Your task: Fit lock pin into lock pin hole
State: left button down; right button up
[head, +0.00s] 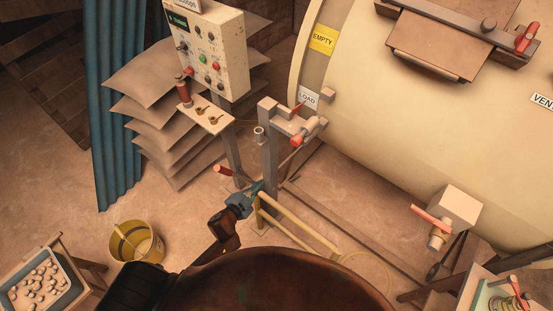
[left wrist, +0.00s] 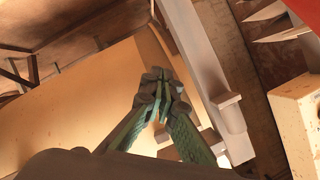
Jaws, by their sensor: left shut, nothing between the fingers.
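My left gripper (head: 258,187) is shut and empty, low beside the grey upright post (head: 269,150). In the left wrist view its teal fingers (left wrist: 164,88) are together, with a grey post (left wrist: 205,70) behind them. I cannot tell whether they touch the post. A bracket with red-handled parts (head: 303,130) sits at the post's top, next to the cream vessel. A short rod with a red end there may be the lock pin, but I cannot be sure. I cannot make out the lock pin hole. My right gripper is not in view.
A control box (head: 212,50) and a small shelf (head: 205,116) stand left of the post. The large cream vessel (head: 400,110) fills the right. Yellow rails (head: 300,228) lie low by my gripper. A yellow bucket (head: 137,242) stands on the open floor at left.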

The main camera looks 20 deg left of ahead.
pick_arm(q)
jog(key=w+d+r+m+t+h, duration=0.15)
jog(key=d+r, duration=0.25)
jog(key=r, duration=0.7)
jog(key=m+t+h, duration=0.2)
send_near(294, 144)
jog(key=w, duration=0.1)
jog(key=shift+x, duration=2.8)
jog(key=shift+d+r, duration=0.1)
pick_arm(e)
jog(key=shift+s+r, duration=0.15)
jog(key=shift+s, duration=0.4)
pick_arm(q)
jog(key=shift+w+d, duration=0.1)
jog(key=shift+w, duration=0.3)
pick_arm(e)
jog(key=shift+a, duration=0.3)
